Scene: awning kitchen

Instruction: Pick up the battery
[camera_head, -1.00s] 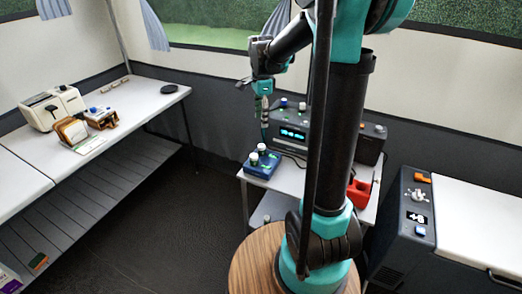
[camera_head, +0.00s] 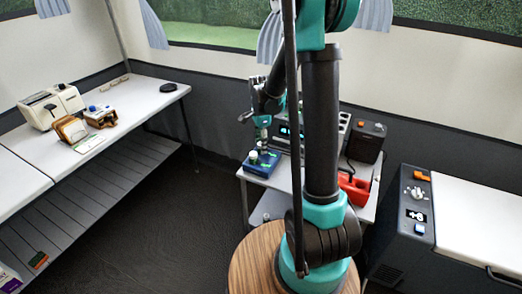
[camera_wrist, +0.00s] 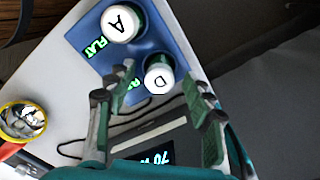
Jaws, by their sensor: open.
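Two white-topped batteries stand upright in a blue holder (camera_wrist: 88,52). In the wrist view one battery is marked A (camera_wrist: 121,22) and the other D (camera_wrist: 158,76), with green "FLAT" lettering beside A and similar lettering partly hidden beside D. My gripper (camera_wrist: 160,88) is open, its two fingers spread to either side of the D battery, with no clear contact. In the head view my gripper (camera_head: 262,138) is above the blue holder (camera_head: 259,169), and a white battery top (camera_head: 253,156) shows there. The gripper partly hides the other battery.
The holder sits at the front left of a small grey table (camera_head: 283,182). Behind it is a dark device with a lit display (camera_head: 285,130). A red object (camera_head: 355,188) lies to the right. In the wrist view a yellow-rimmed round lens (camera_wrist: 22,120) and a dark cable show nearby.

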